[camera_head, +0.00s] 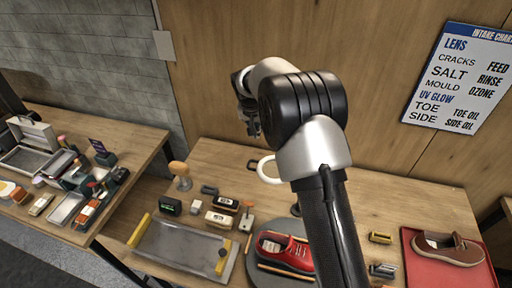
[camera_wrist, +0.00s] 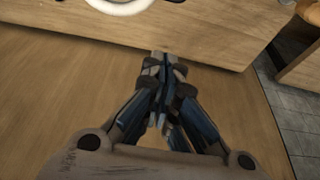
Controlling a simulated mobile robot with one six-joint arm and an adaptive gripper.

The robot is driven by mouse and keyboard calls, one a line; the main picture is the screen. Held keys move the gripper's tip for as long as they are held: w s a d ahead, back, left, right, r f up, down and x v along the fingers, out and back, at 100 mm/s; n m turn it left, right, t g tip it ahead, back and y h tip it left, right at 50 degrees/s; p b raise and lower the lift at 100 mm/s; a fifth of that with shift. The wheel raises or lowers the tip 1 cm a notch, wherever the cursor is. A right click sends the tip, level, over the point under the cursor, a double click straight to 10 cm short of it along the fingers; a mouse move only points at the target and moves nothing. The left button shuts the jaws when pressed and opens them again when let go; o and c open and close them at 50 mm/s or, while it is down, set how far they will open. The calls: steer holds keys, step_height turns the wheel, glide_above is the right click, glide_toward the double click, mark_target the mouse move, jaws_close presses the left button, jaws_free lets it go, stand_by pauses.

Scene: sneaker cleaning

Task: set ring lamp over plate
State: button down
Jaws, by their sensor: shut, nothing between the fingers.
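The ring lamp shows as a white ring (camera_head: 267,169) near the back middle of the table, partly hidden behind my arm. Part of a white ring (camera_wrist: 120,6), likely the same lamp, is cut off by the top edge in the wrist view. The plate (camera_head: 250,273) is a round grey disc at the table's front, with a red sneaker (camera_head: 281,249) on it; my arm covers its right side. My gripper (camera_head: 252,128) is raised above the table's back, up and left of the ring in the head view. Its fingers (camera_wrist: 160,65) are together and empty, apart from the ring.
A grey tray (camera_head: 180,252) with yellow bars lies left of the plate. Small boxes, a dark display and an orange-topped tool stand behind it. A brown shoe (camera_head: 447,248) sits on a red mat (camera_head: 415,270) at right. A second cluttered table (camera_head: 30,222) is at left.

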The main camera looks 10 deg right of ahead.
steer(key=shift+f, duration=0.1)
step_height(320, 180, down, 10)
steer(key=p, duration=0.1)
steer(key=shift+s, duration=0.2)
stand_by(0.5)
steer(key=shift+a, duration=0.1)
steer(key=shift+s+a, duration=0.1)
